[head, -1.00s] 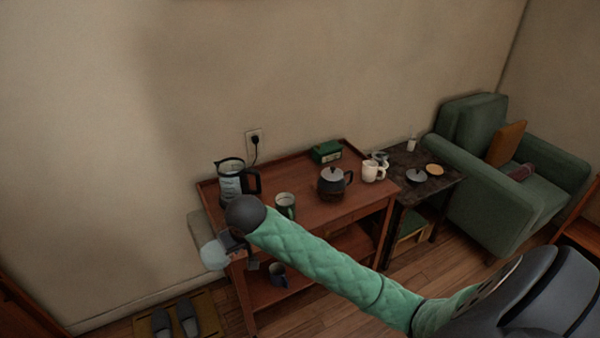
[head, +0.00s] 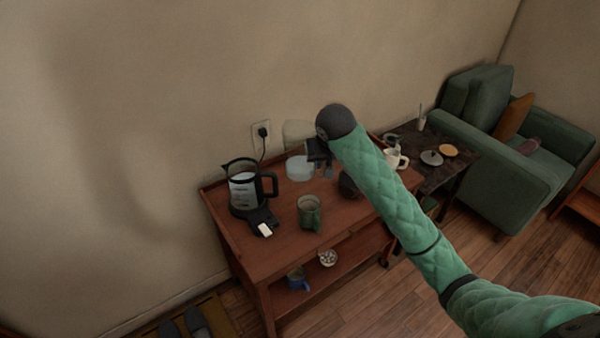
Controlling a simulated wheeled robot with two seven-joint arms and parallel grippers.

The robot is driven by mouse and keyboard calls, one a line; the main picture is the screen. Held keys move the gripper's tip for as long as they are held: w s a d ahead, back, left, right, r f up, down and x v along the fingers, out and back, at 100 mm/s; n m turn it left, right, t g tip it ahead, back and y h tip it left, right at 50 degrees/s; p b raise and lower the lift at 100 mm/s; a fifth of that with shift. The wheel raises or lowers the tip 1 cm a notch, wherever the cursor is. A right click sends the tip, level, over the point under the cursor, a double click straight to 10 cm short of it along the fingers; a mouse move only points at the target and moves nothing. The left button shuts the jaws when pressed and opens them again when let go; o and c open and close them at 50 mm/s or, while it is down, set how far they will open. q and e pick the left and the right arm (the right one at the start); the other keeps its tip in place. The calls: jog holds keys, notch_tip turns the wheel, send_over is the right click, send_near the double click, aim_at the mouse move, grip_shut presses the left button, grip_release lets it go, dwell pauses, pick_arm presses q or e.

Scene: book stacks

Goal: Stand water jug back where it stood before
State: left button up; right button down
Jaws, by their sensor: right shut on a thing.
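The water jug (head: 299,168) is pale and see-through, with water showing in its lower part. It is upright over the back middle of the wooden cart's top (head: 273,193); I cannot tell whether its base touches the wood. My right gripper (head: 320,154) is shut on the jug at its right side. The gripper and the dark wrist above it partly cover that side. My left gripper is out of view.
A kettle (head: 243,190) stands left of the jug, and a green mug (head: 310,213) is in front. A dark teapot (head: 347,186), partly hidden by my arm, and a cream mug (head: 393,160) are to the right. A wall socket (head: 262,134) is behind.

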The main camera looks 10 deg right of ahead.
jog(key=w+d+m, duration=0.2)
jog(key=w+d, duration=0.9)
jog(key=w, duration=0.1)
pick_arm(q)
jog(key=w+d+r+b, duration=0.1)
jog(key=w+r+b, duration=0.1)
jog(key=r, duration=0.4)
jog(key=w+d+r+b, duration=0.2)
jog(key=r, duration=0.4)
pick_arm(e)
notch_tip(320, 180, down, 8)
jog(key=w+d+r, duration=0.1)
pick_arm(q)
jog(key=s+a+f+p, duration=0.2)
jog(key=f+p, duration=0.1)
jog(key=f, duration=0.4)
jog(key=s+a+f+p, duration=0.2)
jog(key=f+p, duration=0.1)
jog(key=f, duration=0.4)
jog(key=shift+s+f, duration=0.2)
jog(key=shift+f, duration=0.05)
pick_arm(e)
jog(key=w+a+f, duration=0.6)
jog(key=a+f, duration=0.3)
jog(key=f, duration=0.2)
jog(key=shift+w+a+f+h, duration=0.15)
jog(key=shift+w+f+h, duration=0.05)
jog(key=shift+w+h, duration=0.1)
jog(key=shift+s, duration=0.1)
